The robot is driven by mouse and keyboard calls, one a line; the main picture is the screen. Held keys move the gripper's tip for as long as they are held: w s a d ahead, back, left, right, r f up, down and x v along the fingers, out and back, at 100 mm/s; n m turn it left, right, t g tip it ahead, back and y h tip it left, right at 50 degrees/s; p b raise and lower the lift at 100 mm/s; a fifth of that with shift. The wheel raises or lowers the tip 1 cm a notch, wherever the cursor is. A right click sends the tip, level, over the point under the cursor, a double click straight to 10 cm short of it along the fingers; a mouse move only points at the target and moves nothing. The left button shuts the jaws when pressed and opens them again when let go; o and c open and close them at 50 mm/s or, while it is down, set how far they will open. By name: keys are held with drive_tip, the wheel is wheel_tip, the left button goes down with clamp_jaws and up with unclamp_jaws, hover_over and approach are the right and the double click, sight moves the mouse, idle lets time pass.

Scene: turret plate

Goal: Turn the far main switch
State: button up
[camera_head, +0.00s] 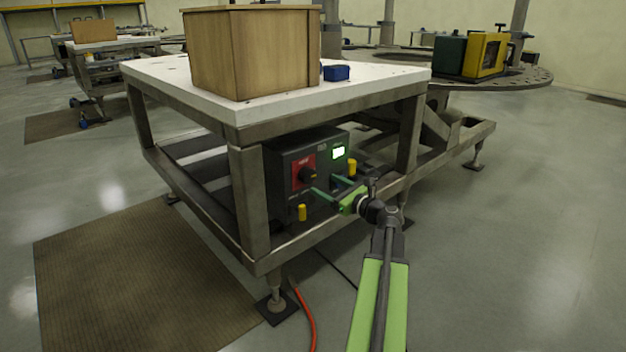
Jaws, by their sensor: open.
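A dark control box (283,170) sits on the frame under the white-topped table. Its front bears a main switch, a dark rotary knob (308,175) on a red plate (297,166). My gripper (323,184) has two green fingers, spread apart and empty. It is just in front of the box, at the lower right of the knob. The left fingertip looks close to the knob; I cannot tell whether it touches. The knob's exact angle is too small to read. I see no second main switch.
A wooden box (250,55) stands above. An orange cable (309,320) lies on the floor. The right floor is clear.

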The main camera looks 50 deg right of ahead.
sight(310, 177)
drive_tip(key=w, duration=0.7)
drive_tip(key=shift+w+d, duration=0.2)
drive_tip(key=shift+w, duration=0.1)
drive_tip(key=c, duration=1.4)
